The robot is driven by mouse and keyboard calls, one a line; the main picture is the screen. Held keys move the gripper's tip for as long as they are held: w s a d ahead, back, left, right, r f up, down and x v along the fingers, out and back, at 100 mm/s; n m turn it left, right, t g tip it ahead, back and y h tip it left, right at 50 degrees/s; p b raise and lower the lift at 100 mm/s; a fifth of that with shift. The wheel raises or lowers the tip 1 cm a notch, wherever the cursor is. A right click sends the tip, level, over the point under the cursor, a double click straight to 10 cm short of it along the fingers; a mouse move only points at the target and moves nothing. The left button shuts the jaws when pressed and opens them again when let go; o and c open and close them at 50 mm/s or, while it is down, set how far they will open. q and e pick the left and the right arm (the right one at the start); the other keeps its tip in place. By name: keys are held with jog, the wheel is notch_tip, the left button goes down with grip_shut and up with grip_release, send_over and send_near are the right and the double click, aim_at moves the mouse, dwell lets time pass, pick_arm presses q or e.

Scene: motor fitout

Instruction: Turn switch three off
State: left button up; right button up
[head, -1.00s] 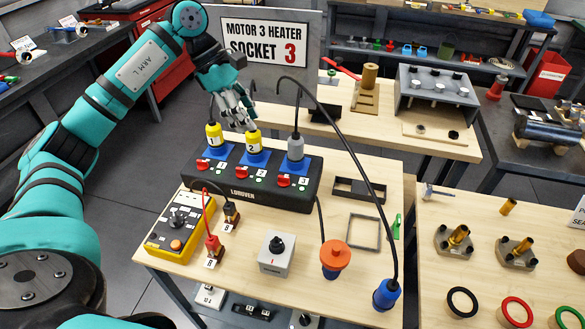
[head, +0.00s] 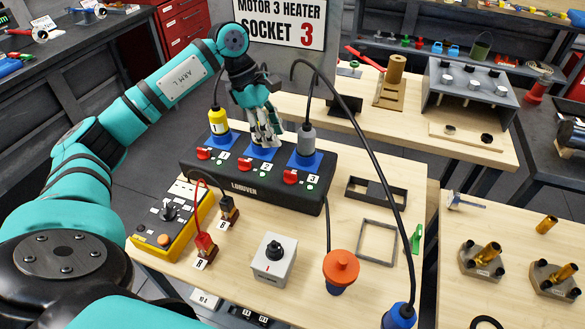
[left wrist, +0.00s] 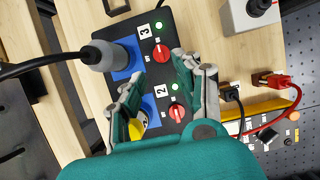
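The black power box (head: 235,185) on the bench carries three numbered sockets, each with a red rotary switch. Switch three (head: 291,176) is in front of the grey plug (head: 307,140). In the left wrist view, switch three (left wrist: 161,50) sits beside label 3, and the green lamp (left wrist: 158,25) beyond it is lit. My right gripper is out of view.
A black cable arches from the grey plug to the blue connector (head: 400,315). The yellow plug one (head: 218,121) stands left of my gripper. In front are a yellow meter (head: 172,215), a grey switch box (head: 273,262) and an orange-capped part (head: 341,267).

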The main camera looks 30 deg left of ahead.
aim_at(294, 173)
pick_arm(q)
jog(key=p+x, duration=0.2)
jog(key=x, duration=1)
jog(key=shift+w+d+f+p, duration=0.15)
jog(key=shift+w+p, duration=0.05)
jog(key=shift+p, duration=0.1)
grip_shut()
